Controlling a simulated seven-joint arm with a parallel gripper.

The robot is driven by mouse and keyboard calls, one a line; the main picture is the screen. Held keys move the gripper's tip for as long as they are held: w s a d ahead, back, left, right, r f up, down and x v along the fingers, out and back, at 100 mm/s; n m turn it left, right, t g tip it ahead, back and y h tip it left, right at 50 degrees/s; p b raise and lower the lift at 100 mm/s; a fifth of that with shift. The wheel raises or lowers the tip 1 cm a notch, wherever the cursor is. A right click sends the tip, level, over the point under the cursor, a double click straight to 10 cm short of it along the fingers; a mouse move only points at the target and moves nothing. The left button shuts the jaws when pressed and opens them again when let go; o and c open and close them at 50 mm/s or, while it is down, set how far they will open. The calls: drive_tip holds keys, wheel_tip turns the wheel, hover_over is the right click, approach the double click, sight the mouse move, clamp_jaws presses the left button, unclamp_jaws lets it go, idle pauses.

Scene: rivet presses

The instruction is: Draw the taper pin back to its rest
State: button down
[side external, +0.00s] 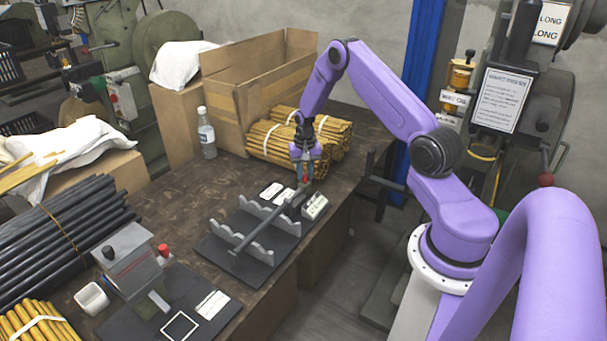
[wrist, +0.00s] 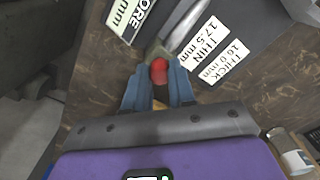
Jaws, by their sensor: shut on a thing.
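My gripper (side external: 305,178) is at the far end of the notched rack, pointing down, its fingers (wrist: 159,90) shut around a red knob (wrist: 159,71). The knob sits at the end of a grey metal piece, which I take to be the taper pin (wrist: 185,22). A long grey bar (side external: 262,226) lies across the notched rails of the rack (side external: 243,238), its far end close to my gripper. The exact contact between pin, bar and block is too small to tell.
Tan rod bundles (side external: 270,142) and a cardboard box (side external: 255,85) stand behind my gripper. A red-knobbed fixture (side external: 133,265) stands front left.

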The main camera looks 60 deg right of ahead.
sight(306, 174)
drive_tip(key=shift+d, duration=0.3)
drive_tip(key=c, duration=1.1)
unclamp_jaws()
drive_tip(key=shift+o, duration=0.8)
drive_tip(key=shift+a, duration=0.1)
drive_tip(key=shift+r, duration=0.1)
wheel_tip(306, 174, up, 17)
drive_tip(key=shift+r, duration=0.15)
